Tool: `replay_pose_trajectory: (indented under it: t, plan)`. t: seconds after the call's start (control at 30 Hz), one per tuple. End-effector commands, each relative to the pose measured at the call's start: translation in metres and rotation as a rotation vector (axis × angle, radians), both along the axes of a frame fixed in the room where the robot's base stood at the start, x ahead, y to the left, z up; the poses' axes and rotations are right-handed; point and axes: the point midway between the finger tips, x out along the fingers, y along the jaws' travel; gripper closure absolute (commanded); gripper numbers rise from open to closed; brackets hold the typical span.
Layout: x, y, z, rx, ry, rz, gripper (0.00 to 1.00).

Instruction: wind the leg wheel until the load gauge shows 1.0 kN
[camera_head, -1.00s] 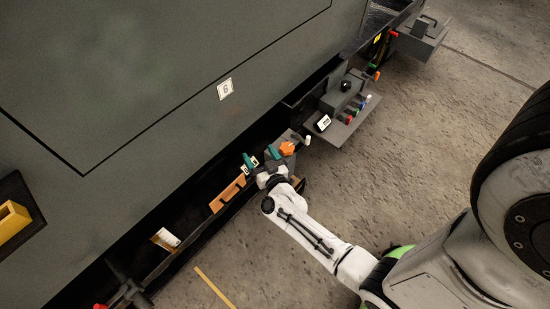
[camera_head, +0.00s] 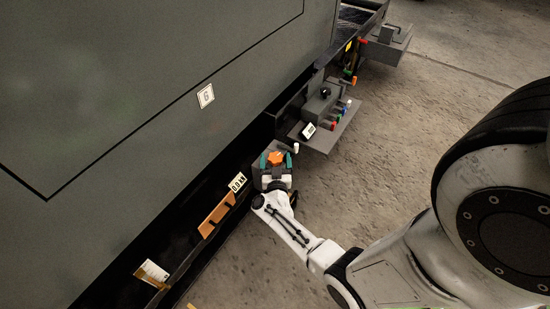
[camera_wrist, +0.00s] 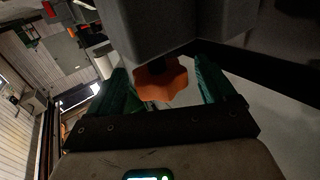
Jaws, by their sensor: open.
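The orange lobed leg wheel (camera_head: 275,156) sits on a grey box (camera_head: 257,174) low beside the big grey enclosure; in the wrist view the wheel (camera_wrist: 160,80) shows under a grey block. My gripper (camera_head: 276,162) is open, with one teal finger on each side of the wheel. In the wrist view the fingers of my gripper (camera_wrist: 165,88) stand apart from the wheel, with gaps on both sides. The load gauge (camera_head: 238,182) is a small white plate left of the wheel; it appears to read 0.0 kN.
A grey shelf (camera_head: 322,142) with coloured knobs and a small display stands beyond the wheel. A white-tipped handle (camera_head: 296,147) is close right of the wheel. An orange bar (camera_head: 217,215) lies along the ledge. Concrete floor (camera_head: 390,150) is clear to the right.

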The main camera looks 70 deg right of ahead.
Motion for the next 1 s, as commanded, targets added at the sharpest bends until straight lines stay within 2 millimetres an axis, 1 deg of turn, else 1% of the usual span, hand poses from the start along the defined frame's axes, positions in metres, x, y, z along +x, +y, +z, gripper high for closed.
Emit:
replay_pose_trajectory:
  t: [0.03, 0.1, 0.2, 0.57, 1.0]
  plan:
    - [0.003, -0.007, -0.002, -0.001, -0.002, -0.002, 0.17]
    - [0.005, -0.014, -0.002, -0.001, -0.001, -0.001, 0.17]
    - [0.008, -0.021, -0.001, -0.001, 0.0, 0.0, 0.17]
    - [0.01, -0.024, 0.0, 0.0, 0.001, 0.001, 0.17]
    - [0.01, -0.024, 0.0, 0.0, 0.001, 0.001, 0.59]
